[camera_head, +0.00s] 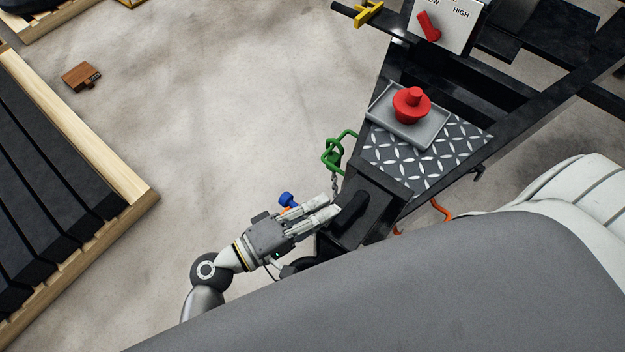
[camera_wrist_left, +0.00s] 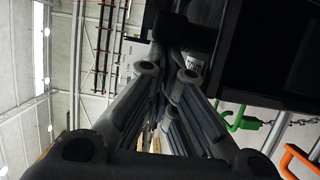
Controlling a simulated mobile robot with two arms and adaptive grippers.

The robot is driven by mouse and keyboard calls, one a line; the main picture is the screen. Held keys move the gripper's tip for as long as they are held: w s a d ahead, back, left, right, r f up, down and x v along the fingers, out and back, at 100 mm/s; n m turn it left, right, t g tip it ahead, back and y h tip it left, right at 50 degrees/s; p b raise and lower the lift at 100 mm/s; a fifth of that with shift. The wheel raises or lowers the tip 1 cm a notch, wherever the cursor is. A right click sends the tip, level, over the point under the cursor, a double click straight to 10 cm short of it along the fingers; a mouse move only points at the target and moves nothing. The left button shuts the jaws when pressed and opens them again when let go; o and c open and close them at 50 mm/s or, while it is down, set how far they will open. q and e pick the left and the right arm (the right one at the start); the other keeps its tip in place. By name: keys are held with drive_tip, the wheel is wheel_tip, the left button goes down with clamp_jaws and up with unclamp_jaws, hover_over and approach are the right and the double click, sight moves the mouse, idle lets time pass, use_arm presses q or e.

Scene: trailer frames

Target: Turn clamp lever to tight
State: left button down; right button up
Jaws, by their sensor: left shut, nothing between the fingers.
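My left gripper (camera_head: 331,205) is in the head view at the front of the black trailer frame. Its fingers are shut and empty, and the tips are beside the black coupler housing (camera_head: 335,238). A black handle-like part (camera_head: 350,207) lies on that housing, close to the tips; contact cannot be told. A blue knob (camera_head: 287,198) with an orange part shows just behind the fingers. Which part is the clamp lever is unclear. In the left wrist view the fingers (camera_wrist_left: 172,72) converge below dark trailer parts (camera_wrist_left: 265,50). My right gripper is out of view.
A green hook (camera_head: 335,152) with a chain hangs beside the frame. A red knob (camera_head: 411,105) sits on a grey plate (camera_head: 428,132). A LOW/HIGH panel (camera_head: 455,25) has a red lever. A wooden-edged pallet (camera_head: 110,160) lies left. The floor between is mostly clear.

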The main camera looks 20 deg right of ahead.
use_arm(q)
drive_tip(key=shift+s+a, duration=0.15)
idle(0.5)
drive_tip(key=s+a, duration=0.1)
drive_tip(key=a, duration=1)
drive_tip(key=shift+s+a, duration=0.2)
drive_tip(key=shift+a, duration=0.15)
